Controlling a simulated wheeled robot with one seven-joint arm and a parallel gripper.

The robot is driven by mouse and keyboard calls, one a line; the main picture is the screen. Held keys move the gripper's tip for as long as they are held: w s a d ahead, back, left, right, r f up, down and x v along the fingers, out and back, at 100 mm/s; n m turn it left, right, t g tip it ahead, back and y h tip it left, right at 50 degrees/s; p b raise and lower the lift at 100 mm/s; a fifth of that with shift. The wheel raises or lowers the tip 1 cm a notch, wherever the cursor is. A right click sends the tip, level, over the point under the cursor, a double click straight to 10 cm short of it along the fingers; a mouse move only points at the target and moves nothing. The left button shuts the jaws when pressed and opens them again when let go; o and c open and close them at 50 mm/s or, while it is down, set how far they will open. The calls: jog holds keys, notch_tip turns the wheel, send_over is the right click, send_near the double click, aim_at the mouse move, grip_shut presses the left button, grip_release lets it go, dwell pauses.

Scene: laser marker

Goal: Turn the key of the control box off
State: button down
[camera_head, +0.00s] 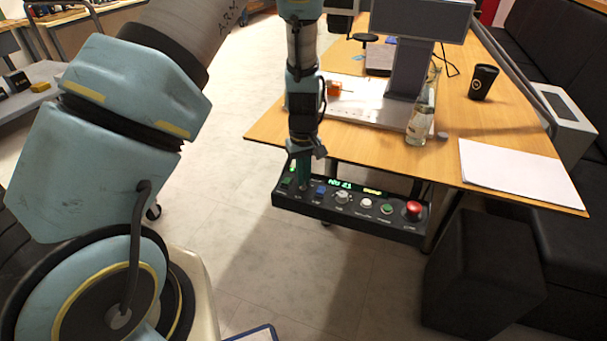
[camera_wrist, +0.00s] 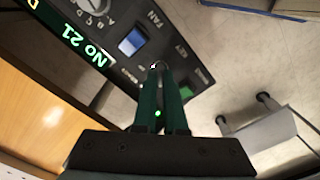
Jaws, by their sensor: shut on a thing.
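The black control box (camera_head: 352,214) hangs under the table's front edge, with a green lit display reading "No 21" (camera_head: 340,184). My gripper (camera_head: 303,188) points down at its left part. In the wrist view my green fingers (camera_wrist: 160,76) are closed together on the key (camera_wrist: 157,66), beside the "KEY" label. The fingers hide most of the key, so I cannot tell its angle. A blue switch (camera_wrist: 132,41) marked "FAN" and a green switch (camera_wrist: 184,93) lie on either side of it.
A red mushroom button (camera_head: 413,208) and knobs sit farther right on the box. The wooden table (camera_head: 510,115) above carries the marking machine (camera_head: 408,68), a glass bottle (camera_head: 420,120), a black cup (camera_head: 482,82) and white paper (camera_head: 510,170). Open floor (camera_head: 255,265) lies in front.

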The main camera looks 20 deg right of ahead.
jog(key=shift+n, duration=0.3)
jog(key=c, duration=1)
grip_release()
notch_tip(320, 180, up, 11)
jog(key=shift+f+b, duration=0.1)
jog(key=shift+b, duration=0.3)
